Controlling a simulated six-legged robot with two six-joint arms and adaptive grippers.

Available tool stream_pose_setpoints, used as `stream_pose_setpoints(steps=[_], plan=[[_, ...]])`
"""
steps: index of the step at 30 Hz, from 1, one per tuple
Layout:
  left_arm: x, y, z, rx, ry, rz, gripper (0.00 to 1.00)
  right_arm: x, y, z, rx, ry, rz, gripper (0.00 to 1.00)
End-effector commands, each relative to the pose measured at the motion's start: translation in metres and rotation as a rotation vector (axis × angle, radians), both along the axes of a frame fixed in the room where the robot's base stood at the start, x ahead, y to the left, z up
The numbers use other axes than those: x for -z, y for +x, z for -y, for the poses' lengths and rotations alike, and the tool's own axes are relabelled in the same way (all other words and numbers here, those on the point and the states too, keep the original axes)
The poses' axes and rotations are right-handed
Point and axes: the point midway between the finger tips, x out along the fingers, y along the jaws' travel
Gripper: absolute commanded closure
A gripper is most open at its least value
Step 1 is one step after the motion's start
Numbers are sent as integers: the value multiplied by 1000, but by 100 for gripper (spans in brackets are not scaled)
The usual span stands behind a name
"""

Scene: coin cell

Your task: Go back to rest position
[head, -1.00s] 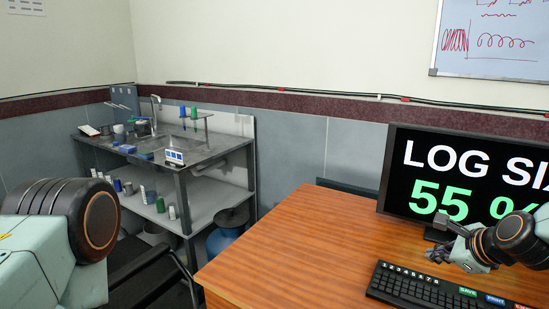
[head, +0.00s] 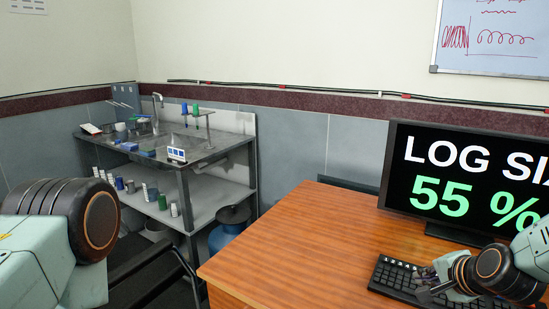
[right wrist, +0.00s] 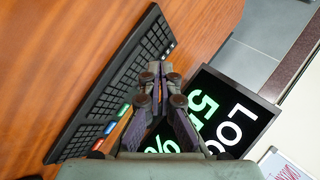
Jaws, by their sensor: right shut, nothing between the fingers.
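My right gripper (head: 428,284) is over the black keyboard (head: 391,276) on the wooden desk, in front of the monitor, in the head view. In the right wrist view my right gripper (right wrist: 160,68) has its fingers together with nothing between them. The keyboard (right wrist: 118,82) runs along its left side there, with coloured keys near its lower edge. I cannot tell whether the fingertips touch the keys. My left arm shows at the left edge of the head view, but its gripper is out of view.
The monitor (head: 468,180) reads "LOG SI..." and "55 %", cut off at the edge. The wooden desk (head: 300,245) is clear left of the keyboard. A metal bench (head: 205,160) with lab items stands at the back left. A whiteboard (head: 492,38) hangs on the wall.

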Motion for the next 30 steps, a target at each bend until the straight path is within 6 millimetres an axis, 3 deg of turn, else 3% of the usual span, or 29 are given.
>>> stream_pose_setpoints(steps=[1,6,11,18,21,24,30], plan=[[9,0,0,0,0,0,100,28,-17,-12,-90,-88,-34,100],[27,0,0,0,0,-1,100,106,-81,-45,-398,-354,-144,100],[44,0,0,0,0,-1,100,169,-150,-67,-662,-512,-259,100],[72,0,0,0,0,-1,100,250,-269,-90,-972,-586,-462,100],[82,0,0,0,0,-1,100,273,-314,-95,-1052,-569,-546,100],[89,0,0,0,0,-1,100,290,-344,-98,-1109,-555,-604,100],[93,0,0,0,0,-1,100,301,-364,-99,-1138,-541,-640,100]])
